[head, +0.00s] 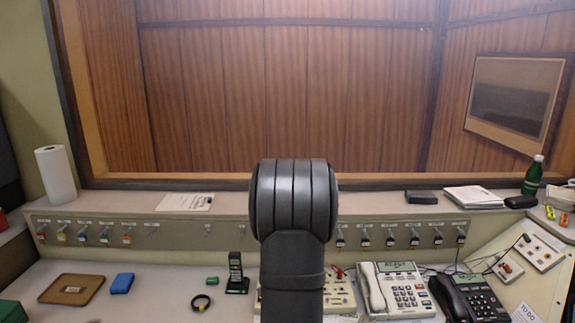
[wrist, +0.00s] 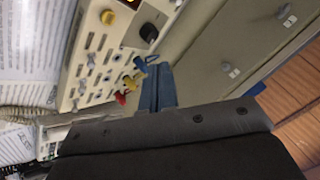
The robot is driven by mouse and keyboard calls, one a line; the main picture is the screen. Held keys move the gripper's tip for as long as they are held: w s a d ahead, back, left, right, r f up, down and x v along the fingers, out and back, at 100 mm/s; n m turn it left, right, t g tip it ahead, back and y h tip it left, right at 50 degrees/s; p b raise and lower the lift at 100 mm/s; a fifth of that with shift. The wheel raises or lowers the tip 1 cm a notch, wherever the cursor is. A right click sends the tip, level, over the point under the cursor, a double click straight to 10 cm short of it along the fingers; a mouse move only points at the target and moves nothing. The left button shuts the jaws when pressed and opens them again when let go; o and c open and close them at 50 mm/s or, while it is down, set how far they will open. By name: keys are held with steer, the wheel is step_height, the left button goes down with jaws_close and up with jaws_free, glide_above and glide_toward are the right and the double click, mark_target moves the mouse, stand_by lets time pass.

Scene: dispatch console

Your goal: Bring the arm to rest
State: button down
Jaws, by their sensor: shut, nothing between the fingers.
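My arm (head: 292,230) stands upright in the middle of the head view, in front of the console. Its own links hide my gripper there. In the wrist view my gripper (wrist: 157,72) shows as two blue-grey fingers lying together, with nothing between them. They point at the edge of a cream switch panel (wrist: 105,60). Small red, yellow and blue pieces (wrist: 132,83) show just left of the fingertips; I cannot tell whether they touch.
Two desk phones (head: 397,290) stand close right of my arm. A ledge with a green bottle (head: 533,175) runs behind. Bare desk shows at left centre.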

stand_by(0.4)
steer(key=shift+f, duration=2.5)
steer(key=shift+r, duration=2.75)
steer(key=w+f+g+h, duration=0.1)
steer(key=w, duration=0.1)
steer(key=w+d+f+n+g+h, duration=0.1)
steer(key=w, duration=0.1)
steer(key=w+f+g+h, duration=0.1)
steer(key=w+f, duration=0.1)
steer(key=w, duration=0.1)
steer(key=shift+d, duration=0.2)
steer(key=shift+w+a+f+n+g, duration=0.25)
steer(key=shift+a+f+n+g, duration=0.15)
steer(key=shift+f+n, duration=0.1)
steer(key=shift+w+a+f+n+g, duration=0.25)
steer(key=shift+a+f+n+g, duration=0.15)
steer(key=shift+a+f+g, duration=0.35)
steer(key=shift+x, duration=1)
